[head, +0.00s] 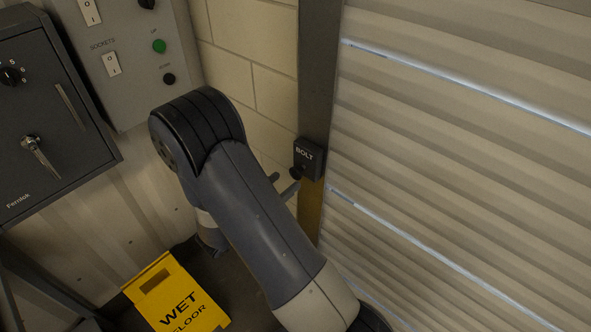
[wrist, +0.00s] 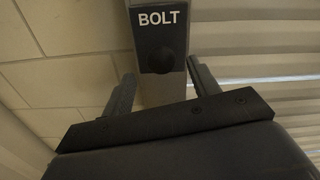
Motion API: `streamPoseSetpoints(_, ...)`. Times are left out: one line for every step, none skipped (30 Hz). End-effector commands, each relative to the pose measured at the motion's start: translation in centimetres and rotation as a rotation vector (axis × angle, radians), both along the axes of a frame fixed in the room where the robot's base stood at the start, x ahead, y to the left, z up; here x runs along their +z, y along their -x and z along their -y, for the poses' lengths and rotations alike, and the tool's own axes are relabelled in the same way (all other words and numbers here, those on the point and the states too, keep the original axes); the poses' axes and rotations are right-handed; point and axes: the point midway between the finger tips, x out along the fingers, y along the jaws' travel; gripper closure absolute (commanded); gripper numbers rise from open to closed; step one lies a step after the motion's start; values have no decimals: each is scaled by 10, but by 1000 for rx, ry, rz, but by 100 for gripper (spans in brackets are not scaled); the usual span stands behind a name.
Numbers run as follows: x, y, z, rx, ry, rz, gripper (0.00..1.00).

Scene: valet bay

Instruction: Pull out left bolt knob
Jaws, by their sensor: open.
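The bolt knob (wrist: 159,60) is a dark round knob on a black box labelled BOLT (wrist: 158,18), fixed to the door post. In the head view the knob (head: 296,173) sticks out at the lower left of the bolt box (head: 309,158). My gripper (wrist: 161,78) is open, with its two fingers to the left and right of the knob in the wrist view. I see nothing between the fingers, and I cannot tell whether their tips reach the knob's depth. In the head view my arm hides most of the gripper; a finger (head: 290,189) shows just below the knob.
The ribbed roller shutter (head: 450,170) is right of the post (head: 319,80). A pale block wall (head: 255,65) is on its left. A switch panel (head: 130,60) and a dark Fernlok cabinet (head: 50,110) hang at the left. A yellow wet floor sign (head: 175,295) stands below.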

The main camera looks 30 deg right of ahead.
Motion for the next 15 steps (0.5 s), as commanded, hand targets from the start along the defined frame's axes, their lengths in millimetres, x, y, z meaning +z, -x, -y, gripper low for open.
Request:
streamPoseSetpoints(2, -2, 10, -4, 1, -2, 43)
streamPoseSetpoints(3, -4, 14, -5, 0, -1, 43)
streamPoseSetpoints(3, -7, 20, -5, 1, -1, 43)
streamPoseSetpoints(2, -8, 24, -5, 1, -1, 43)
streamPoseSetpoints(2, -9, 28, -4, 1, -1, 43)
streamPoseSetpoints(2, -11, 33, -4, 0, -1, 43)
streamPoseSetpoints(2, -13, 36, -3, 0, -1, 43)
streamPoseSetpoints(2, -14, 39, -3, 0, 0, 43)
streamPoseSetpoints(1, -15, 43, -2, 0, 0, 43)
streamPoseSetpoints(1, -16, 45, -2, 0, 0, 43)
streamPoseSetpoints(1, -17, 47, -2, 0, 0, 43)
streamPoseSetpoints(1, -18, 50, -1, 0, 0, 43)
streamPoseSetpoints(1, -18, 51, -1, 0, 0, 43)
streamPoseSetpoints(1, -19, 52, -1, 0, 0, 43)
streamPoseSetpoints(1, -19, 53, 0, 0, 0, 43)
